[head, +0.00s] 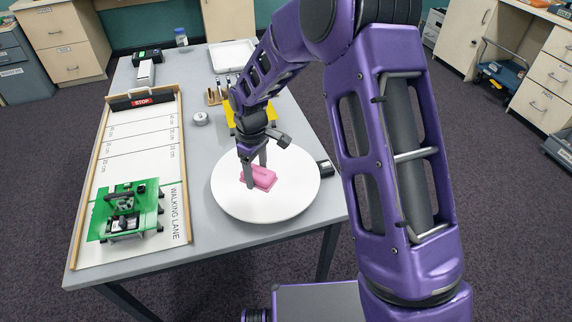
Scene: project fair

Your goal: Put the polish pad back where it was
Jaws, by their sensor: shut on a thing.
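The polish pad is a small pink block (262,178) over the round white plate (290,205) on the grey table. My gripper (256,180) points down with its fingers on either side of the pad and is shut on it. I cannot tell whether the pad touches the plate or is held just above it. Part of the pad is hidden behind a finger.
A walking lane board (150,165) with a green machine (127,212) lies on the left. A yellow stand (264,118) is partly hidden behind my arm. A white tray (232,57) stands at the back. A small round grey item (201,118) sits between lane and plate.

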